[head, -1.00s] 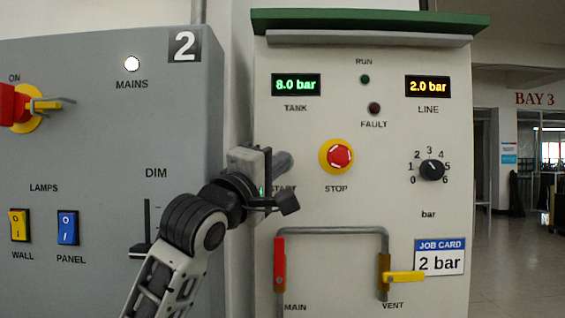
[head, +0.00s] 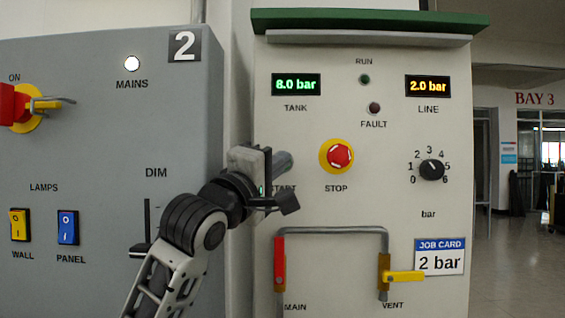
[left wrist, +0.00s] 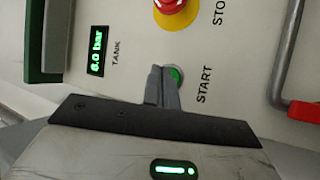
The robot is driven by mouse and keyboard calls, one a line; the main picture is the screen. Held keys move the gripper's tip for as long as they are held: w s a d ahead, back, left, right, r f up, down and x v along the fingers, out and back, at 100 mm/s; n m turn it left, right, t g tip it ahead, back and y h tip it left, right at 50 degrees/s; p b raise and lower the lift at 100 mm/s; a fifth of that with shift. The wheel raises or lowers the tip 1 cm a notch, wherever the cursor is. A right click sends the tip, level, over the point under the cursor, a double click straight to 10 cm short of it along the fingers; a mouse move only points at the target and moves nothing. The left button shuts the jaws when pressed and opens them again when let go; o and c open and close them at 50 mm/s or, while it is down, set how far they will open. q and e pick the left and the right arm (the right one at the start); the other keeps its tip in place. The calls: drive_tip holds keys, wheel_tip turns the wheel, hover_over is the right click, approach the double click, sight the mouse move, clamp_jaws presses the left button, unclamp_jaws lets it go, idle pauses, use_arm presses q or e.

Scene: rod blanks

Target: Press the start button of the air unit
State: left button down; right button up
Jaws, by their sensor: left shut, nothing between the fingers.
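The air unit (head: 350,215) is the pale panel at centre right. Its green start button (left wrist: 177,75) shows in the left wrist view beside the START label, partly covered by my fingers. In the head view my left gripper hides the button. My left gripper (head: 284,163) is shut and empty, its fingertips at the panel just above the START label. It also shows in the left wrist view (left wrist: 164,82), its tips over the button's edge. I cannot tell whether they touch or press it. The RUN lamp (head: 364,79) looks dark green and unlit. My right gripper is not in view.
The red STOP button (head: 340,156) on its yellow ring is right of my gripper. A grey pipe (head: 335,230) with red and yellow valve handles is below. A grey cabinet (head: 100,110) with switches stands close on the left.

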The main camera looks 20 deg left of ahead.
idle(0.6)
use_arm(q)
drive_tip(key=shift+w+a+p, duration=0.15)
drive_tip(key=shift+w+p, duration=0.2)
drive_tip(key=shift+w, duration=0.05)
drive_tip(key=shift+w+a, duration=0.1)
drive_tip(key=shift+w, duration=0.25)
idle(0.5)
idle(0.3)
drive_tip(key=shift+s+d+p, duration=0.25)
drive_tip(key=shift+s+p, duration=0.05)
drive_tip(key=shift+s, duration=0.45)
drive_tip(key=s, duration=0.2)
drive_tip(key=s+d, duration=0.1)
drive_tip(key=s, duration=0.1)
drive_tip(key=shift+s+d, duration=0.2)
drive_tip(key=shift+s, duration=0.2)
drive_tip(key=shift+f, duration=0.1)
idle(0.4)
